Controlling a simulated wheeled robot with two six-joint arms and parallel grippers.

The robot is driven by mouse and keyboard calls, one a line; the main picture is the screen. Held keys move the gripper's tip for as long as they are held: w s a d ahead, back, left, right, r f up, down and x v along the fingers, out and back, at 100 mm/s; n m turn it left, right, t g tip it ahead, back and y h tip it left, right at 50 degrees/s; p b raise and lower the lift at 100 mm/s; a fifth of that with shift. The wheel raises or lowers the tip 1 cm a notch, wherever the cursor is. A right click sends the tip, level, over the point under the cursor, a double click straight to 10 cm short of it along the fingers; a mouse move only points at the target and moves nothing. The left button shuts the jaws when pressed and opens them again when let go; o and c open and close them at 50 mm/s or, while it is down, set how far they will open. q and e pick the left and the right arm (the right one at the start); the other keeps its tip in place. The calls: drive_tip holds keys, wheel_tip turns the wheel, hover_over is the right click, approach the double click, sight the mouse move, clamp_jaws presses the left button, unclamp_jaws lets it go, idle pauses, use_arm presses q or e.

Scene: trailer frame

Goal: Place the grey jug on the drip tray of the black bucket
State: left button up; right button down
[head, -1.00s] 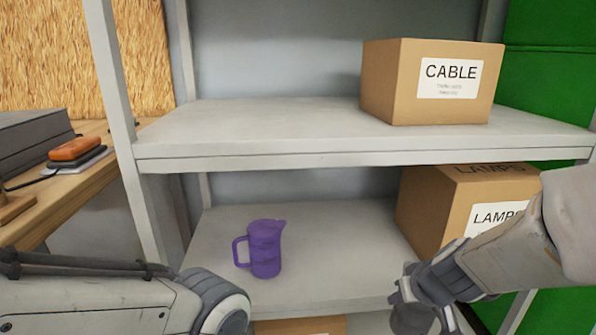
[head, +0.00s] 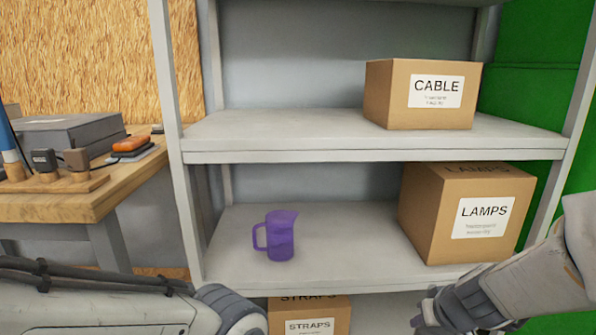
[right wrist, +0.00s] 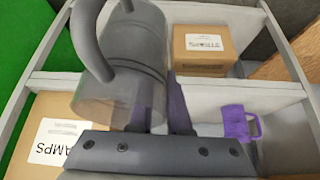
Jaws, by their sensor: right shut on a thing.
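The grey jug (right wrist: 118,62), a grey cylinder with a curved handle, fills the upper left of the right wrist view. My right gripper (right wrist: 175,92) is shut on it at its side. In the head view my right gripper (head: 438,316) shows at the bottom edge, right of the middle, and the jug cannot be made out there. My left arm shows at the lower left of the head view, but its gripper is out of view. The black bucket and its drip tray are in neither view.
A grey shelf rack (head: 350,152) stands ahead. It holds a purple jug (head: 281,236), a LAMPS box (head: 430,215), a CABLE box (head: 388,95) and a STRAPS box (head: 340,312). A wooden bench (head: 80,208) with small items stands left of the rack.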

drive_tip(key=w+a+f+m+h, duration=0.1)
drive_tip(key=w+a+f+m, duration=0.2)
drive_tip(key=w+a+f, duration=0.25)
wheel_tip(320, 180, up, 36)
drive_tip(key=p, duration=3.7)
drive_tip(key=shift+s+a+f+h, duration=0.15)
drive_tip(key=shift+s+h, duration=0.15)
drive_tip(key=shift+h, duration=0.1)
